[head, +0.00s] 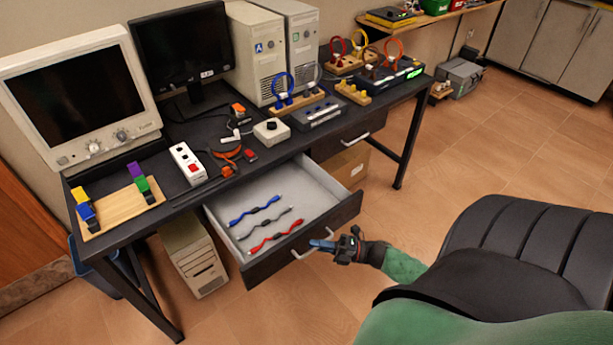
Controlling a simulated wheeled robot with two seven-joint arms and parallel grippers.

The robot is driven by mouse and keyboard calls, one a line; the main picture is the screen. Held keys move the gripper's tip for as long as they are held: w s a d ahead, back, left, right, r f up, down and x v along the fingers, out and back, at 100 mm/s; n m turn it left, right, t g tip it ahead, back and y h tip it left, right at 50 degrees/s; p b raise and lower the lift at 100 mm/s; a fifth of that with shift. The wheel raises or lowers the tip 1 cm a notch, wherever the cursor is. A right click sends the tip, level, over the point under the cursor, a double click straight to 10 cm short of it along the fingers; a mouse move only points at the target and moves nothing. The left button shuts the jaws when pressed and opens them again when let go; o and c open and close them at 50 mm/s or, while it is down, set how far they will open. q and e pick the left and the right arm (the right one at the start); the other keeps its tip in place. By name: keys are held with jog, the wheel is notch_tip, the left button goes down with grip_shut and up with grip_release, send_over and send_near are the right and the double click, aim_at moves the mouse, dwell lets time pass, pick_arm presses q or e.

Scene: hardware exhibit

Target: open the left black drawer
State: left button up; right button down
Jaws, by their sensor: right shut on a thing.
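The left black drawer (265,267) is pulled well out from under the dark table, and its light grey inside shows. Blue, dark and red cables (270,222) lie in it. Its pale handle (300,255) is on the front face, partly covered by my right gripper. My right gripper (322,245) reaches in from the right and is shut on the handle. My left gripper is not in view.
The right drawer (335,144) is shut, with a cardboard box (347,167) below it. A beige computer case (192,257) stands under the table. A black chair (520,245) is at the right. Open floor lies before the drawer.

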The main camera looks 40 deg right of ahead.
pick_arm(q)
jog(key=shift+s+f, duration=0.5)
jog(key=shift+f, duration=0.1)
pick_arm(e)
jog(key=s, duration=0.3)
